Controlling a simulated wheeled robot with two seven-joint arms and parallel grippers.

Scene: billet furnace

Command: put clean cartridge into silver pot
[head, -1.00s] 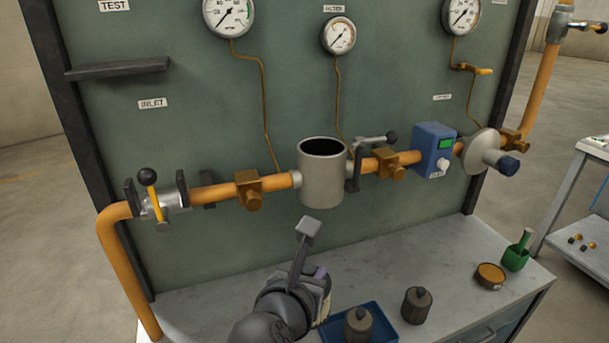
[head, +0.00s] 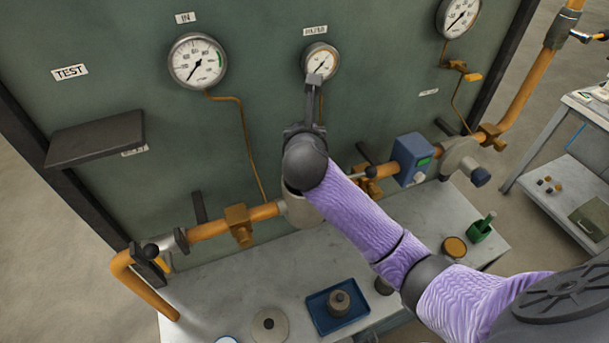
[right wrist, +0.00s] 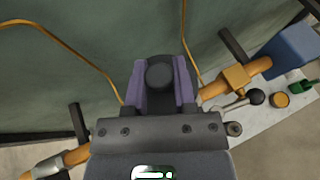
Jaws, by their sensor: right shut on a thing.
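My right arm in its purple sleeve reaches over the silver pot (head: 297,208), which is mostly hidden behind it in the head view. My right gripper (right wrist: 160,98) is shut on a dark cartridge-like thing (right wrist: 159,75), seen from above with a round knob on top. The fingers and this thing are hidden in the head view, so how it stands to the pot's mouth cannot be told. One cartridge (head: 339,302) stands in the blue tray (head: 318,323). Another (head: 383,286), partly behind my arm, is right of the tray. My left gripper is not in view.
The orange pipe (head: 205,229) runs along the green panel on both sides of the pot. A valve handle (head: 365,152) is close right of the pot. A round disc (head: 270,326), a green holder (head: 480,229) and an orange-topped tin (head: 454,246) are on the bench.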

